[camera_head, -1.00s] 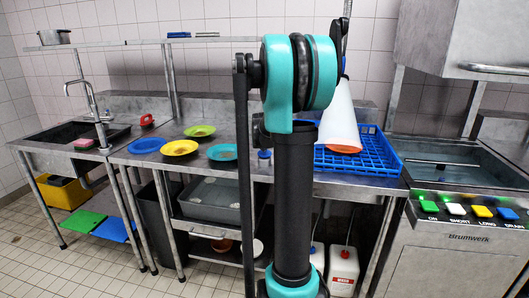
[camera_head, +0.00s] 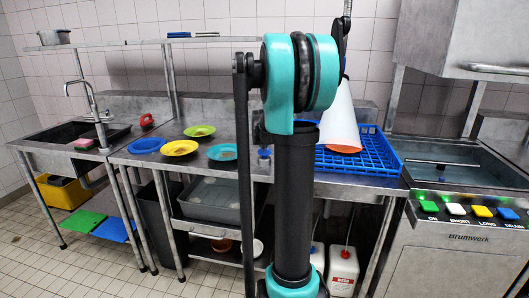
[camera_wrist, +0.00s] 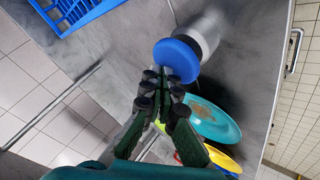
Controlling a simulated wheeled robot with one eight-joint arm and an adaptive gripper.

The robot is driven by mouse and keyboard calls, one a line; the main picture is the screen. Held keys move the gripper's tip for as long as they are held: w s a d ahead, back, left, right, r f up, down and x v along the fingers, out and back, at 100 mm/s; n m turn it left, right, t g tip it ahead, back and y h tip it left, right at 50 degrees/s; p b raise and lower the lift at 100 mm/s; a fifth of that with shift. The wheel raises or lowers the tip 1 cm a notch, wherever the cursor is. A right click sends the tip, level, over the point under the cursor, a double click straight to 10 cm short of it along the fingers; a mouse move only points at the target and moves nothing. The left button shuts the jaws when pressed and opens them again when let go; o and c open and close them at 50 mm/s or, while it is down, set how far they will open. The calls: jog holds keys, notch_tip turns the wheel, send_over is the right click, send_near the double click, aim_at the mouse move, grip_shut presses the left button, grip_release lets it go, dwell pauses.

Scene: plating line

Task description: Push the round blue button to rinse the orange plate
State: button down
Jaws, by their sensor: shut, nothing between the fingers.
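The round blue button (camera_wrist: 178,58) sits on a pale grey cylinder in the wrist view. In the head view it is a small blue cap (camera_head: 264,153) at the counter's front edge. My gripper (camera_wrist: 166,78) is shut and empty, its fingertips at the button's near edge; I cannot tell whether they press it. My arm hides the gripper in the head view. The orange plate (camera_head: 344,149) is in the blue rack (camera_head: 382,157), mostly covered by a white spray-like cone (camera_head: 341,115) under the dark hanging nozzle.
Blue (camera_head: 147,145), yellow (camera_head: 179,148), lime (camera_head: 200,131) and teal (camera_head: 222,152) plates lie on the steel counter left of my arm. The machine at right has square lit buttons, including a blue one (camera_head: 508,214). A sink (camera_head: 70,134) is at far left.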

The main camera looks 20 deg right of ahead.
jog(key=shift+r, duration=0.45)
jog(key=shift+r, duration=2.5)
jog(key=s+a+f+m+g+y, duration=0.1)
jog(key=s+a+f, duration=0.6)
jog(key=s, duration=0.5)
jog(key=s+a+f+m+g+y, duration=0.1)
jog(key=s+a+f, duration=0.5)
jog(key=s, duration=0.7)
jog(key=s+a+f+m+g+y, duration=0.1)
jog(key=s+a+f+m+g, duration=0.1)
jog(key=s+a+f, duration=0.5)
jog(key=s+f, duration=0.3)
jog(key=s, duration=0.2)
jog(key=shift+s+a+y, duration=0.2)
jog(key=shift+a+y, duration=0.1)
jog(key=shift+a, duration=0.05)
jog(key=shift+d, duration=0.1)
